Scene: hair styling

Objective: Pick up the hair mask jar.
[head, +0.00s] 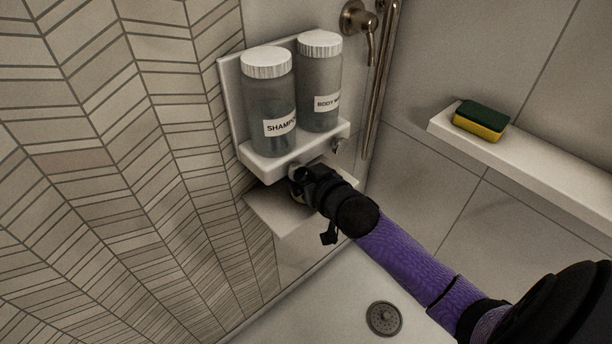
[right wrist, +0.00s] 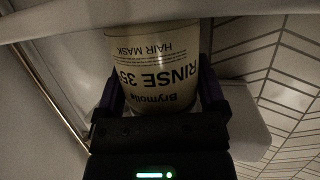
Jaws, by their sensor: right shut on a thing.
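The hair mask jar (right wrist: 153,65) is a pale jar with dark lettering, "RINSE 35" and "HAIR MASK", which reads upside down in the right wrist view. My right gripper (right wrist: 158,95) is shut on it, with a finger on each side of the jar. The far end of the jar is hidden behind a pale shelf edge. In the head view my right gripper (head: 305,182) reaches in under the upper shelf, above the lower shelf, and the jar is mostly hidden there. My left gripper is not in view.
A shampoo bottle (head: 269,95) and a body wash bottle (head: 320,80) stand on the white upper shelf (head: 300,150) just above my gripper. The lower shelf (head: 290,222) lies beneath. A sponge (head: 480,121) rests on a ledge (head: 560,165) at the right. A tiled wall is close at left.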

